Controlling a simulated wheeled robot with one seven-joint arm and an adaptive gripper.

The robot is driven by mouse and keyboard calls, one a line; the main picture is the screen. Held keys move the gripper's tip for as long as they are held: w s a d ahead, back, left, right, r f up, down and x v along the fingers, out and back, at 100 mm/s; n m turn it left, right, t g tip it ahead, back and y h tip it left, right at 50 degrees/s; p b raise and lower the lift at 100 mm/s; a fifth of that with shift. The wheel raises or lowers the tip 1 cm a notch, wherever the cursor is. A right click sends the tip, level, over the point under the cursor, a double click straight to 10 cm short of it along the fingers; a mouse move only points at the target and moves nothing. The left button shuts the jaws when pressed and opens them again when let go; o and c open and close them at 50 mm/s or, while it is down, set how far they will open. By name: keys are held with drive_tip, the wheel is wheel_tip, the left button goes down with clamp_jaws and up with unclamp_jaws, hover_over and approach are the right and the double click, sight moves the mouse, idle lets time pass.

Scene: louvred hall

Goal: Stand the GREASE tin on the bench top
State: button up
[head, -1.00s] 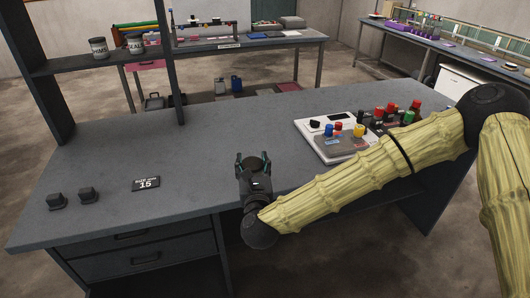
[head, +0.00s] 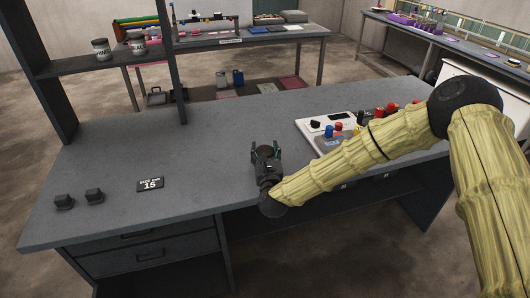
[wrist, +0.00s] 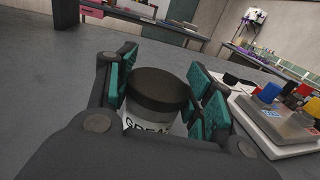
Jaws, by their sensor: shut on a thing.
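The GREASE tin (wrist: 158,95) has a dark round lid and a white label, on which "GREA" shows in the wrist view. It sits upright between the teal pads of my gripper (wrist: 166,78), which is shut on it. In the head view my gripper (head: 265,153) is over the front part of the grey bench top (head: 215,140) and largely hides the tin. I cannot tell whether the tin's base touches the bench.
A pale control box (head: 313,124) with coloured knobs stands to the right of my gripper. A small sign reading 15 (head: 150,184) and two dark blocks (head: 79,199) lie to the left. Two tins (head: 101,48) stand on the shelf. The bench middle is clear.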

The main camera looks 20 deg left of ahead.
drive_tip(key=shift+f, duration=0.65)
drive_tip(key=shift+f, duration=0.2)
drive_tip(key=o, duration=1.1)
drive_tip(key=shift+r, duration=0.1)
drive_tip(key=shift+r, duration=0.2)
drive_tip(key=b+v, duration=0.4)
drive_tip(key=v, duration=0.8)
drive_tip(key=shift+f, duration=0.1)
